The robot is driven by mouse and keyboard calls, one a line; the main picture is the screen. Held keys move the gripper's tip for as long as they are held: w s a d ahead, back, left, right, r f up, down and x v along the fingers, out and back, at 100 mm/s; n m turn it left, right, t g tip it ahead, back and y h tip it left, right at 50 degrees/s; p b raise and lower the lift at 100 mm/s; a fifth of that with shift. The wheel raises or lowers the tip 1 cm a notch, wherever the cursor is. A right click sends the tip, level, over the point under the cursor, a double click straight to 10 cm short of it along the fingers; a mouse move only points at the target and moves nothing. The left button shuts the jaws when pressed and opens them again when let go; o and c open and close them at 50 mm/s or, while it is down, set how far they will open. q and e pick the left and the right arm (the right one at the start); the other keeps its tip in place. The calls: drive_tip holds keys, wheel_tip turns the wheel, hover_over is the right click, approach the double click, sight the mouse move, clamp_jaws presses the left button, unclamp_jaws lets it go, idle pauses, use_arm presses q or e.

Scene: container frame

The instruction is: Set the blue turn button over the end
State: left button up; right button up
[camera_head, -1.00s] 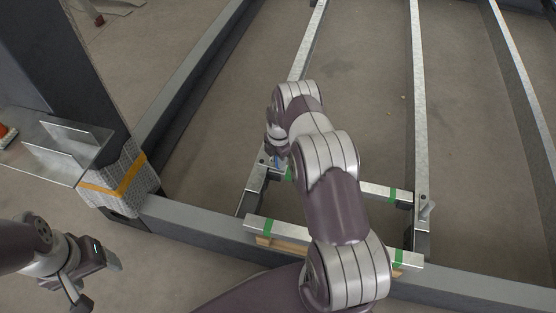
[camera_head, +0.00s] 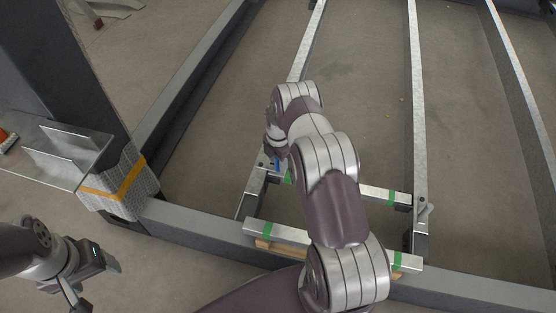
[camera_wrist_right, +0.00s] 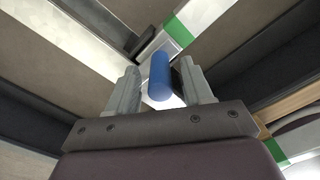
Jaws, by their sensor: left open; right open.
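The blue turn button (camera_wrist_right: 160,77) shows in the right wrist view as a blue rounded bar between the two fingers of my right gripper (camera_wrist_right: 163,85). The fingers are open, with a gap visible on its left side; I cannot tell whether the right finger touches it. In the head view a small bit of blue (camera_head: 277,165) shows beside my right gripper (camera_head: 273,150), at the left end of the crossbar with green tape (camera_head: 377,192). My right arm hides much of that spot. My left gripper (camera_head: 98,285) is open and empty at the lower left, away from the frame.
A front bar with green tape (camera_head: 330,252) lies on wood near the frame's front beam (camera_head: 200,226). A grey turn button (camera_head: 425,211) sits at the right rail. A dark post (camera_head: 50,65) with a metal bracket (camera_head: 62,150) stands at left. Floor between the rails is clear.

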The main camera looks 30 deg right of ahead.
wheel_tip(320, 180, up, 12)
drive_tip(key=p, duration=0.5)
drive_tip(key=shift+f, duration=0.15)
